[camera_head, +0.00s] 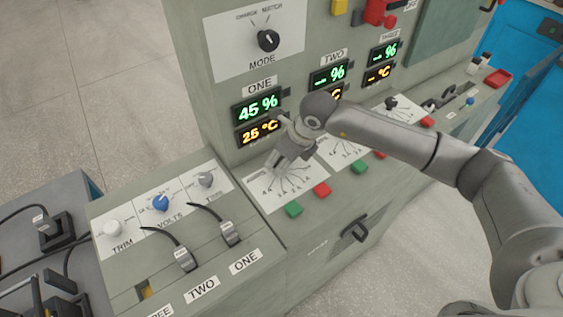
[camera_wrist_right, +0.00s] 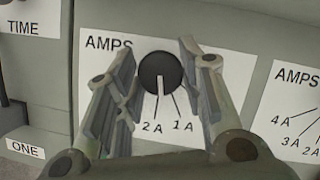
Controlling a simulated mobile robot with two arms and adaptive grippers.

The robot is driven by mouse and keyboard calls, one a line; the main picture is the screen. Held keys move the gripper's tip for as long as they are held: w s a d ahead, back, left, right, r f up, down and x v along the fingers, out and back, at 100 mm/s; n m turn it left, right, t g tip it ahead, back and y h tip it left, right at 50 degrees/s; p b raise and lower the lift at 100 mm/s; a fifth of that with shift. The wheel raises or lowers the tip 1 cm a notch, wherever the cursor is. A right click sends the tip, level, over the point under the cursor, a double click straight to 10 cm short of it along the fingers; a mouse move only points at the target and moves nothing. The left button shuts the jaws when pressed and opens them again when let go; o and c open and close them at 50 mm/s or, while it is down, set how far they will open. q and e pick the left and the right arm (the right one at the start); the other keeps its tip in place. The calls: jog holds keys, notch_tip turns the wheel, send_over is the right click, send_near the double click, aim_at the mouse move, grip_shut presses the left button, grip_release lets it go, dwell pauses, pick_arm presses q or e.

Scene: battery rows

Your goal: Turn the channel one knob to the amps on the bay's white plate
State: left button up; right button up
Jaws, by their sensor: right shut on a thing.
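The channel one amps knob (camera_wrist_right: 160,72) is round and black with a white pointer line in the right wrist view. The pointer aims down, close to the 2A line and left of the 1A mark; other marks are hidden by my fingers. My right gripper (camera_wrist_right: 164,78) is shut on the knob, with a finger on each side. In the head view my right gripper (camera_head: 287,157) is over the channel one amps panel (camera_head: 268,199) and hides the knob. No amps figure is readable on any bay plate. My left gripper is out of view.
The channel one display (camera_head: 258,107) reads 45 % and 25 °C. The mode knob (camera_head: 268,40) is above it. Green (camera_head: 293,209) and red (camera_head: 322,189) buttons lie just in front of the amps panel. Trim, volts and time knobs (camera_head: 205,179) are at left, beside cabled plugs (camera_head: 183,259).

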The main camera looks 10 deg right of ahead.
jog(key=m+b, duration=0.2)
jog(key=m+t+h+b, duration=0.1)
jog(key=m, duration=0.1)
jog(key=shift+a+f+m+h+b, duration=0.1)
jog(key=shift+f+m+h+b, duration=0.1)
jog(key=shift+m+h+b, duration=0.15)
jog(key=shift+r+m+h+b, duration=0.2)
jog(key=shift+m+h+b, duration=0.45)
jog(key=shift+m+b, duration=0.95)
jog(key=shift+m, duration=0.25)
jog(key=o, duration=1)
jog(key=shift+s, duration=0.1)
jog(key=v, duration=1.2)
